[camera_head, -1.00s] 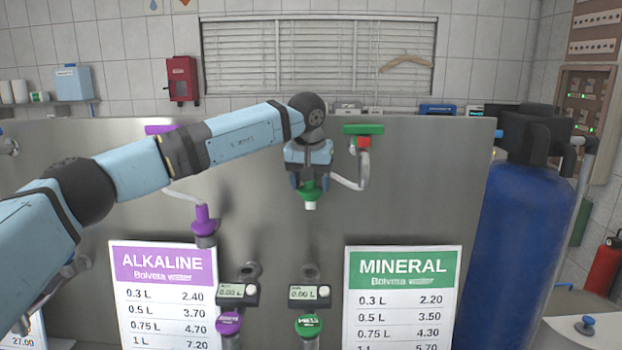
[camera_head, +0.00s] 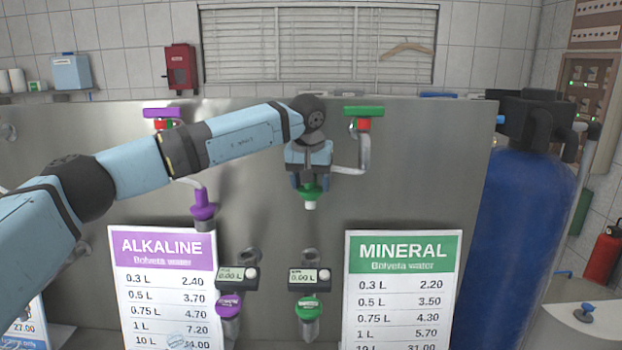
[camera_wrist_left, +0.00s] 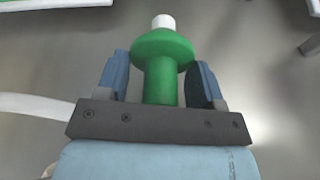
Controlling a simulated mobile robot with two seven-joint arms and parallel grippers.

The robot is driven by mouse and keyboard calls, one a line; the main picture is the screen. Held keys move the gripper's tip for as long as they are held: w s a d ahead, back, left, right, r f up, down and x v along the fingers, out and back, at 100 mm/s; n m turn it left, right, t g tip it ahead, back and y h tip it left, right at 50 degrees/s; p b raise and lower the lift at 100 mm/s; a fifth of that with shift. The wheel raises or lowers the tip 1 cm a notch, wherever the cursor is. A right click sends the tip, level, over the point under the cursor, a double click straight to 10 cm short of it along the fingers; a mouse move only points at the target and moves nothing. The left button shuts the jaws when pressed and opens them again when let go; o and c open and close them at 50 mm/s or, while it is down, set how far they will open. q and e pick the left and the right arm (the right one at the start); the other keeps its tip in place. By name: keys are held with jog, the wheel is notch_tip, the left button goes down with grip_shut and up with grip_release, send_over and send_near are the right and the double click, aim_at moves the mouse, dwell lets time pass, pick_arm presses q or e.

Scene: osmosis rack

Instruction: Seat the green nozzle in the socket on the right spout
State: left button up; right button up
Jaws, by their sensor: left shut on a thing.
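My left gripper (camera_head: 310,188) is shut on the green nozzle (camera_head: 310,191), which hangs upright with its white tip down. In the left wrist view the nozzle (camera_wrist_left: 162,62) sits between the two blue fingers, with its wide collar and white tip beyond them. The right spout (camera_head: 364,153) is a grey pipe below the green-handled valve (camera_head: 363,111). It bends left behind the gripper; its end and socket are hidden there. A pale pipe (camera_wrist_left: 35,105) shows at the left of the left wrist view. My right gripper is not in view.
A purple nozzle (camera_head: 203,205) is on the left spout. Below stand two meters (camera_head: 303,278), a purple and a green lower fitting (camera_head: 308,308), and two price signs (camera_head: 403,252). A blue tank (camera_head: 530,230) is at right. The steel panel (camera_head: 420,190) around the gripper is clear.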

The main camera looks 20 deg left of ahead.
pick_arm(q)
jog(key=shift+f+b, duration=2.6)
jog(key=shift+f, duration=3.3)
jog(key=shift+f, duration=0.35)
jog(key=shift+f+b, duration=0.65)
jog(key=shift+f, duration=0.4)
jog(key=shift+f, duration=0.1)
jog(key=shift+f, duration=0.35)
